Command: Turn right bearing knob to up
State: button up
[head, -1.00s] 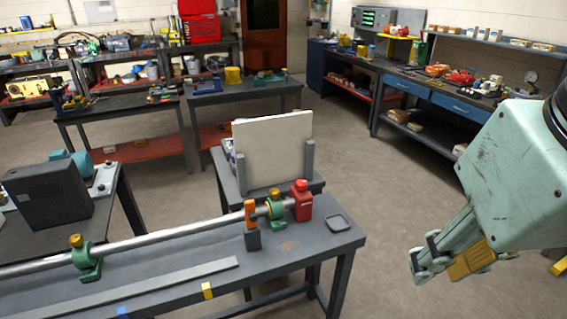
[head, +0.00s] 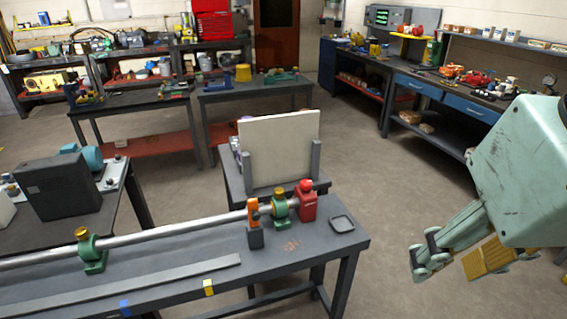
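The right bearing (head: 279,207) is a green block around the steel shaft (head: 170,236), near the right end of the bench. Its brass-coloured knob (head: 281,192) sits on top; which way it points is too small to tell. A second green bearing (head: 94,256) with a brass knob (head: 82,233) stands farther left on the shaft. My gripper (head: 418,262) hangs at the right, over the floor, well apart from the bench and the bearings. Its fingers point down and left; nothing shows held, and the gap between them is unclear.
An orange-topped stand (head: 254,222) and a red block (head: 305,203) flank the right bearing closely. A small dark tray (head: 341,223) lies at the bench's right end. A pale upright panel (head: 280,150) stands behind. The floor (head: 400,210) between bench and arm is clear.

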jog(key=w+a+r+m+y+p, duration=0.1)
jog(key=w+a+r+m, duration=0.1)
jog(key=w, duration=0.5)
jog(key=w+a+r+m+p, duration=0.1)
jog(key=w+a+m, duration=0.15)
jog(key=w, duration=0.45)
jog(key=m+g+y+p, duration=0.3)
jog(key=m+p, duration=0.4)
jog(key=m, duration=0.9)
send_over(279, 190)
jog(key=s+d, duration=0.1)
jog(key=d, duration=0.5)
notch_tip(279, 190, down, 23)
jog(key=shift+s+a+f, duration=0.2)
jog(key=shift+f, duration=0.15)
jog(key=shift+a+b+x, duration=0.15)
jog(key=shift+b+x, duration=0.05)
jog(key=shift+x, duration=3.15)
jog(key=shift+a+b+x, duration=0.1)
jog(key=shift+b+x, duration=0.1)
jog(key=shift+x, duration=3.2)
jog(key=shift+w, duration=0.1)
